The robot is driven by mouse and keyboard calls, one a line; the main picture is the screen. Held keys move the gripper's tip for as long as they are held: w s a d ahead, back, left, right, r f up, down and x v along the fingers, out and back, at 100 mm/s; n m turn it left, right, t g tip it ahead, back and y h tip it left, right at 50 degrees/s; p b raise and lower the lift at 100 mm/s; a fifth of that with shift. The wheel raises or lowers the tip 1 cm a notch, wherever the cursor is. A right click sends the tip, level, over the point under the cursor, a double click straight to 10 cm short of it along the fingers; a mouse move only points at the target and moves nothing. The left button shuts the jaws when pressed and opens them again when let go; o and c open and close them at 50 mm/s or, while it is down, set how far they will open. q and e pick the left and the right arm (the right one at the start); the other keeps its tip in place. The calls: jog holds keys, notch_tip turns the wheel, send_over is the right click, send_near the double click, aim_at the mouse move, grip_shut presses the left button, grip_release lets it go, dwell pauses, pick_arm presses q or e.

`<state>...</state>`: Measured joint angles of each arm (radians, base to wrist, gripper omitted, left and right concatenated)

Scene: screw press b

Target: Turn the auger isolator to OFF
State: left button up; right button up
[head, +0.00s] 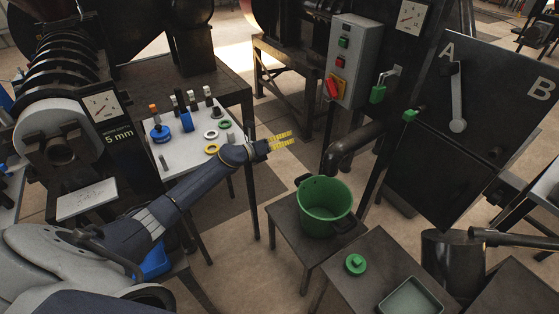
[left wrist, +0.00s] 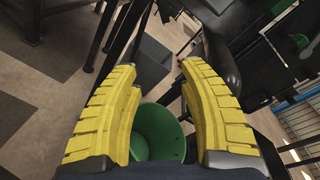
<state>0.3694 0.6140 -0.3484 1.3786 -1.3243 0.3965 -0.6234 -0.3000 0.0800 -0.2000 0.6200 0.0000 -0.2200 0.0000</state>
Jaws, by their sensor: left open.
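A grey control box (head: 354,62) stands upright at the upper middle of the head view. It carries a green button, a red button and a red rotary handle on a yellow plate, which looks like the isolator (head: 335,87); the handle sits tilted. My left gripper (head: 283,140) is open and empty, its yellow fingers apart, below and left of the box and not touching it. In the left wrist view my left gripper (left wrist: 160,100) also shows open, with a green bucket beyond it. The isolator is not recognisable in that view. My right gripper is not seen.
The green bucket (head: 324,206) stands on a small dark table under a dark pipe (head: 353,147). A white-topped table (head: 180,150) with rings and knobs lies left of my gripper. A black panel marked A and B (head: 486,95) stands right.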

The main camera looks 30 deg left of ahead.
pick_arm(q)
notch_tip(320, 180, down, 8)
jog(key=s+n, duration=0.2)
jog(key=n, duration=0.2)
jog(key=shift+s+f+y, duration=0.25)
jog(key=shift+s+y, duration=0.05)
jog(key=shift+s, duration=0.05)
jog(key=w+a+r+m, duration=0.1)
jog(key=w+r, duration=0.2)
jog(key=r, duration=0.4)
jog(key=w+a+r+m, duration=0.2)
jog(key=r, duration=0.5)
jog(key=m+h, duration=0.2)
send_near(326, 83)
jog(key=s+a+f, duration=0.3)
jog(key=s+a, duration=0.2)
notch_tip(326, 83, up, 3)
jog(key=d, duration=0.2)
jog(key=x, duration=1.6)
jog(key=shift+w+d+r, duration=0.15)
jog(key=shift+w+r, duration=0.05)
jog(key=shift+w, duration=0.2)
grip_shut()
